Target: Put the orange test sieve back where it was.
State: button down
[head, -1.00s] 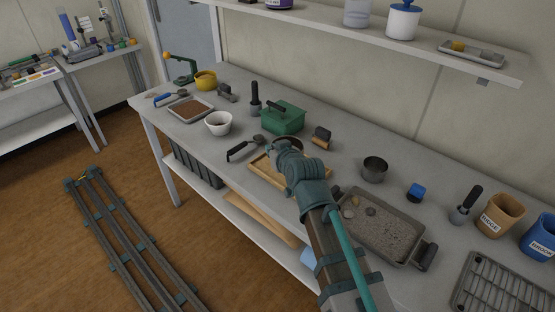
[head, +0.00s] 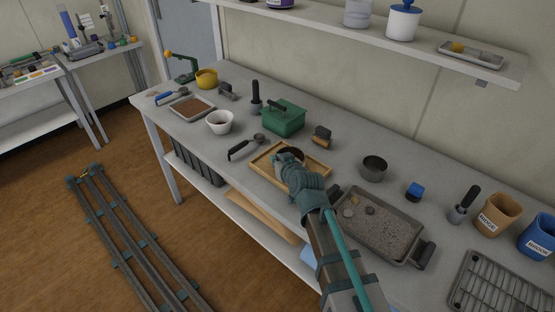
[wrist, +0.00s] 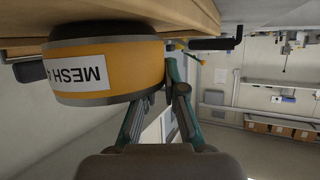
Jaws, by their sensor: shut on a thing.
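The orange test sieve (wrist: 105,68), with a white label reading MESH, shows large and upside down in the wrist view. In the head view only its dark round top (head: 291,152) shows; my gripper and wrist hide the rest. My gripper (wrist: 170,75) has its fingers closed at the sieve's side wall and holds it. The sieve is over the wooden tray (head: 318,165), whose edge shows at the top of the wrist view (wrist: 190,15). The sieve's base is at or very near the tray; I cannot tell whether it touches.
A green box (head: 283,120) stands behind the tray and a black-handled scoop (head: 243,148) lies left of it. A wood-backed brush (head: 322,135) and a grey bowl (head: 374,168) stand behind right. A pan of gravel (head: 385,228) lies right of my arm.

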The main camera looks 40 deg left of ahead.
jog(key=shift+f, duration=0.15)
jog(key=c, duration=1.3)
grip_release()
jog(key=shift+o, duration=0.2)
jog(key=shift+d+r, duration=0.1)
jog(key=shift+r, duration=0.15)
jog(key=b+v, duration=0.1)
jog(key=v, duration=1)
jog(key=shift+s+d+b, duration=0.25)
jog(key=shift+d+b, duration=0.05)
jog(key=shift+b, duration=0.05)
jog(key=shift+r, duration=0.1)
